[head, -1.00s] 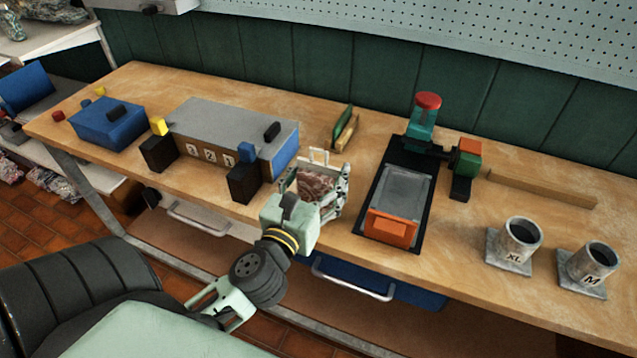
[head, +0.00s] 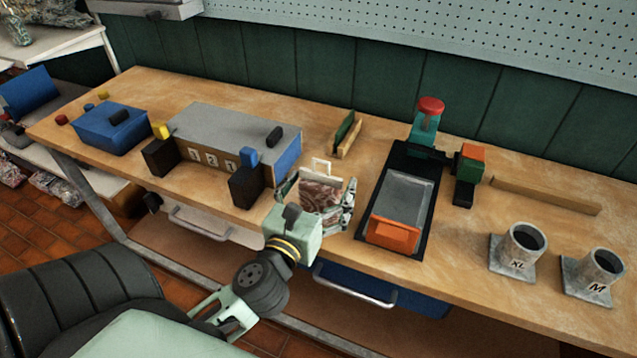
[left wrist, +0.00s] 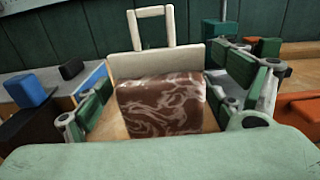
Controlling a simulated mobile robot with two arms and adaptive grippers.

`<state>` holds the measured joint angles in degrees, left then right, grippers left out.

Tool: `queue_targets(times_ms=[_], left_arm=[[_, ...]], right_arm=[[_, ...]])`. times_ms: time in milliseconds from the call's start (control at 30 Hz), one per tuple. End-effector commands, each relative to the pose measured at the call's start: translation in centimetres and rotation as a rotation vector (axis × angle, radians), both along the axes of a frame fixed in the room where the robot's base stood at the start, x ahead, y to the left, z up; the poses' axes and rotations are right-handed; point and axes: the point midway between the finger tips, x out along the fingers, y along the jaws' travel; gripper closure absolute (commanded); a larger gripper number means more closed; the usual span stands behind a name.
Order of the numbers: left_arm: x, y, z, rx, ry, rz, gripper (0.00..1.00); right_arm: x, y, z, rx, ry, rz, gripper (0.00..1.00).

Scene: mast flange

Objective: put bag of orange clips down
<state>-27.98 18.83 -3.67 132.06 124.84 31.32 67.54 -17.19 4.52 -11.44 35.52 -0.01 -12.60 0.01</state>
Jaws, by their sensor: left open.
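A brown bag with pale streaks (head: 320,196), seemingly the bag of orange clips, rests on the wooden bench near its front edge; no orange shows on it. It also appears in the left wrist view (left wrist: 162,106). My left gripper (head: 317,187) is open around it, with one finger on each side. In the left wrist view gaps show between the bag and the fingers. A cream board with an upright loop handle (left wrist: 155,55) stands just behind the bag. The bag's lower part is hidden by my gripper's body. My right gripper is not in view.
A grey-topped box with number labels (head: 235,130) stands left of the gripper. A black base with a grey tray and orange front block (head: 392,235) lies close on the right. A green and wooden strip (head: 347,135) lies behind. Grey cups marked XL (head: 523,250) and M (head: 597,275) stand far right.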

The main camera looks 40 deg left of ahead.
Motion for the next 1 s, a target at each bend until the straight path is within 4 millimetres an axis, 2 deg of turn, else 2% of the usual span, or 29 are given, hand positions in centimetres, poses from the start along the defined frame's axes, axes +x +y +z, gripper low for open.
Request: queue_targets(times_ms=[67, 167, 500, 700, 1000], left_arm=[[0.0, 0.0, 0.6, 0.000, -0.001, -0.001, 0.12], [-1.0, -0.3, 0.0, 0.000, 0.002, -0.001, 0.12], [-7.0, -1.7, -0.2, -0.002, 0.005, 0.001, 0.12], [-9.7, -2.3, 0.4, -0.002, 0.008, 0.004, 0.12], [-11.3, -2.7, 0.4, 0.001, -0.003, 0.002, 0.12]], right_arm=[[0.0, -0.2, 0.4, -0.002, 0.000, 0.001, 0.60], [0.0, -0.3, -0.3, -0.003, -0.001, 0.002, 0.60], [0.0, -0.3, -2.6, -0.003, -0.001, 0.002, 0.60], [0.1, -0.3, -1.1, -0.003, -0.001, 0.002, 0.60], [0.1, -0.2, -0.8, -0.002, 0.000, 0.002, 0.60]])
